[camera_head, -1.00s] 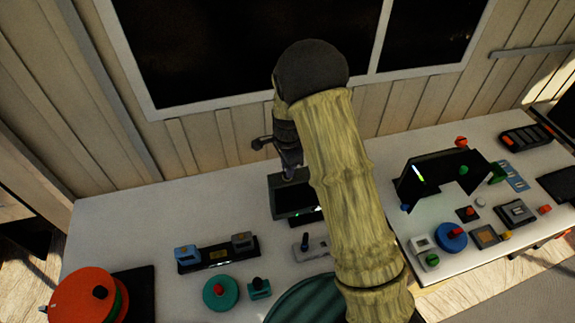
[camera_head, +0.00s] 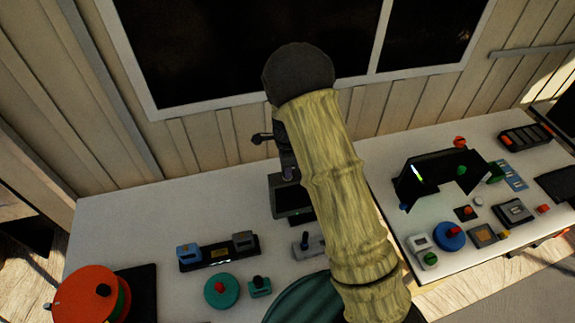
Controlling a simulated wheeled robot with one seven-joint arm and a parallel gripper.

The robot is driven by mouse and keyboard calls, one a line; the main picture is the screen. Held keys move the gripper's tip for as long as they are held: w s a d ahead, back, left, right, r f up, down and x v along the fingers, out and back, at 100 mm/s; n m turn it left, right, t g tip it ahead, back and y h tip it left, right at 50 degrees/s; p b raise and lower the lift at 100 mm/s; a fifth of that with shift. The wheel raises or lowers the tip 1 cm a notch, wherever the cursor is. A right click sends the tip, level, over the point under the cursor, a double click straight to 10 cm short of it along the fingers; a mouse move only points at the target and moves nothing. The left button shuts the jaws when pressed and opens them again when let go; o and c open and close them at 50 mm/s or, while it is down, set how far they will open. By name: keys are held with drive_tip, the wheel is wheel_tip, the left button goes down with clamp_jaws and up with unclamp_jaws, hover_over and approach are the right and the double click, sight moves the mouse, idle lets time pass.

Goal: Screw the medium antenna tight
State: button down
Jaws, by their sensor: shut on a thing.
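My gripper (camera_head: 289,172) points down at the back of the white table, just above a dark box-shaped device (camera_head: 292,200). It is shut on a thin piece at the top rear of that device, which I take to be the medium antenna. The antenna is mostly hidden by the fingers and is too small to make out clearly. My arm covers the right side of the device.
A black tray with two small boxes (camera_head: 218,252), a teal disc (camera_head: 221,290) and a grey switch block (camera_head: 308,245) lie in front. An orange reel (camera_head: 84,296) is at left. Several coloured controls crowd the right. A window wall (camera_head: 200,145) stands behind.

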drive_tip(key=shift+m+p, duration=1.15)
drive_tip(key=shift+m, duration=0.95)
drive_tip(key=c, duration=1.3)
unclamp_jaws()
drive_tip(key=shift+o, duration=0.6)
drive_tip(key=o, duration=0.5)
drive_tip(key=shift+r+p, duration=2.6)
drive_tip(key=shift+r, duration=0.45)
